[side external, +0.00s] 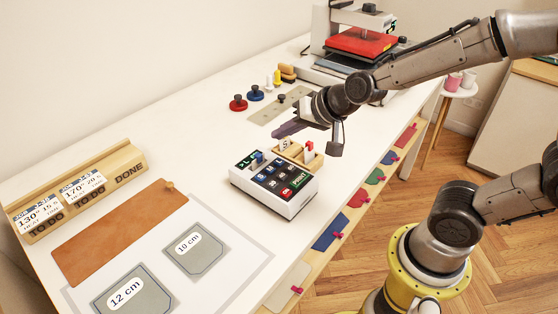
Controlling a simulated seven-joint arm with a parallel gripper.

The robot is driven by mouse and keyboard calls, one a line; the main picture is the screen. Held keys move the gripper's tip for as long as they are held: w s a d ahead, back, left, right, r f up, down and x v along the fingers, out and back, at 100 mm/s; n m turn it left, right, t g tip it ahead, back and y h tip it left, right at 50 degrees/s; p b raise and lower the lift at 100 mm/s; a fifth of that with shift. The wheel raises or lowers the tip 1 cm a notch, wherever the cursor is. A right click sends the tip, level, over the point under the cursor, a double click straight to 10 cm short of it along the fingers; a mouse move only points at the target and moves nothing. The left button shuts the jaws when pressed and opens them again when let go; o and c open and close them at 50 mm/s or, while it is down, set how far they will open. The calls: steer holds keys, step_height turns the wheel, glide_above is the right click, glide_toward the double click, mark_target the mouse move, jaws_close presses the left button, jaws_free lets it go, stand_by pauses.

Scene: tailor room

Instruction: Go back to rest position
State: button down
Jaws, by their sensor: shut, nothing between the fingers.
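My gripper (290,130) hangs over the white table (200,130), just above and behind the button box (274,185). Its fingers point left and are shut with nothing between them. The box is white with a dark top of labelled, coloured keys. A small wooden holder (312,160) with a red piece stands at the box's back edge, close below my gripper. My arm reaches in from the right, and my yellow base ring shows at the lower right. I cannot tell whether the gripper touches anything.
A heat press with a red plate (362,41) stands at the back. Red (238,103) and blue (256,93) knobs lie behind the gripper. A wooden card rack (80,190), brown strip (120,232) and grey templates (196,249) occupy the left. Coloured tabs line the front edge.

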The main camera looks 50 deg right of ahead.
stand_by(0.4)
steer(key=s+r+n, duration=0.3)
steer(key=s+r, duration=0.5)
steer(key=r, duration=0.2)
steer(key=s+d+f+n+g, duration=0.1)
steer(key=s+f+n, duration=0.1)
steer(key=s, duration=0.4)
steer(key=s+d+f+n+g+h, duration=0.1)
steer(key=s+f+n+g, duration=0.1)
steer(key=s, duration=0.4)
steer(key=shift+s+d+f+n+g, duration=0.3)
steer(key=shift+f+n, duration=0.05)
steer(key=shift+n, duration=0.05)
